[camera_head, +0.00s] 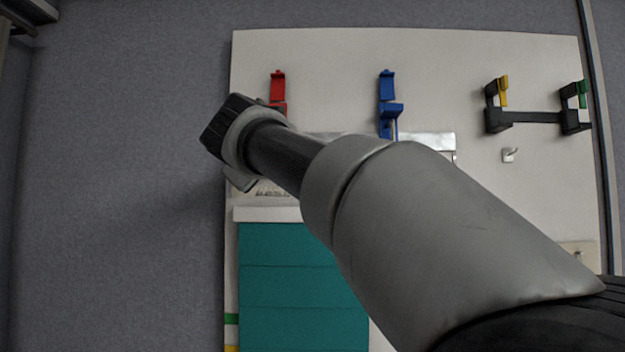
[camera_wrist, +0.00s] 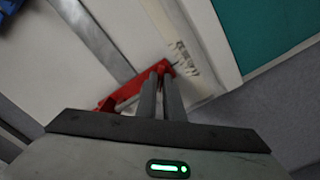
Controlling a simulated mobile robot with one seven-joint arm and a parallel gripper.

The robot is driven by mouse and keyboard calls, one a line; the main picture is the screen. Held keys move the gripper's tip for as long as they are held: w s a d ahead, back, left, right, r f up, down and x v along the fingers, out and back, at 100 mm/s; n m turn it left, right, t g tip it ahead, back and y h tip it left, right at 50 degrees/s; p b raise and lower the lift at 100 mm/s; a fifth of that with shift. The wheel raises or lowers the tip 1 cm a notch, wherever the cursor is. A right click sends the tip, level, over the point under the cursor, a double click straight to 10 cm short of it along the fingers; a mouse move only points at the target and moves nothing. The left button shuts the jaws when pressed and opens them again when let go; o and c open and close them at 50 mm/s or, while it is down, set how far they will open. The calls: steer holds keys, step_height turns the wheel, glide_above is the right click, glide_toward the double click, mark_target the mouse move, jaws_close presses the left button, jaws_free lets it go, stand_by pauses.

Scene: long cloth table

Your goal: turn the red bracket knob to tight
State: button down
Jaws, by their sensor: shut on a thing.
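The red bracket (camera_head: 278,85) is fixed to the upper left of a white wall board, and my arm hides its lower part. In the wrist view, a red part of it (camera_wrist: 125,93) runs slantwise to my fingertips. My gripper (camera_wrist: 163,72) has its two fingers close together at the end of this red part, shut on the red knob, which they mostly cover. Small dark markings (camera_wrist: 183,57) are on the board beside the fingertips, too blurred to read. In the head view my fingers are hidden behind my wrist.
A blue bracket (camera_head: 388,100) is to the right of the red one. A black holder (camera_head: 530,117) with yellow and green parts is farther right, above a small white hook (camera_head: 510,155). A metal strip (camera_head: 430,142) and a teal panel (camera_head: 290,280) are partly behind my arm.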

steer(key=shift+m+b, duration=2.05)
steer(key=shift+m, duration=2.65)
steer(key=c, duration=2.2)
jaws_free()
steer(key=shift+w, duration=0.1)
steer(key=shift+o, duration=0.2)
